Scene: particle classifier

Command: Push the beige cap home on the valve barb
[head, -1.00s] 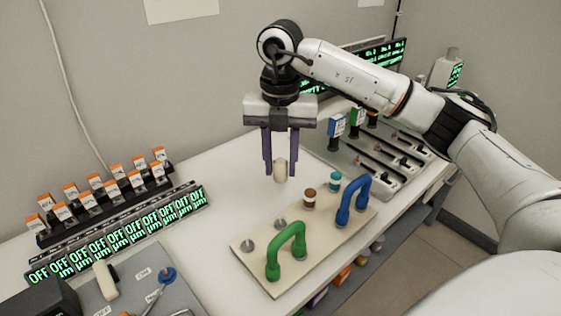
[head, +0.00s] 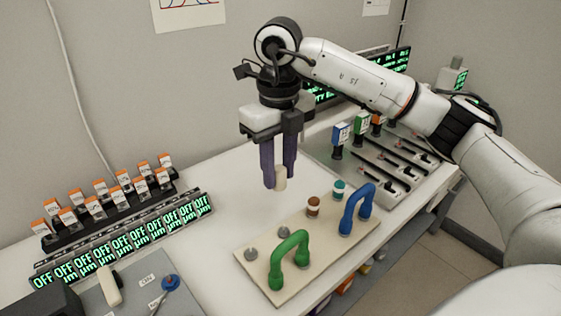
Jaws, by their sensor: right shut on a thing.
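My right gripper (head: 279,184) is shut on the beige cap (head: 280,179), a small pale cylinder between the purple fingertips. The cap is held upright above the white table, behind the beige board. The board (head: 262,283) carries a green hose loop (head: 290,246), a blue hose loop (head: 361,194), a brown-capped fitting (head: 313,205), a teal-capped fitting (head: 338,190) and two bare grey barbs, one at the back left (head: 251,255) and one nearer the middle (head: 283,233). The cap is apart from both barbs. My left gripper does not show.
A rack of orange-topped tags (head: 100,205) and a green OFF display strip (head: 125,245) stand at left. A grey panel with slide rails (head: 385,165) lies behind the board at right. The white table (head: 225,205) is clear between them.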

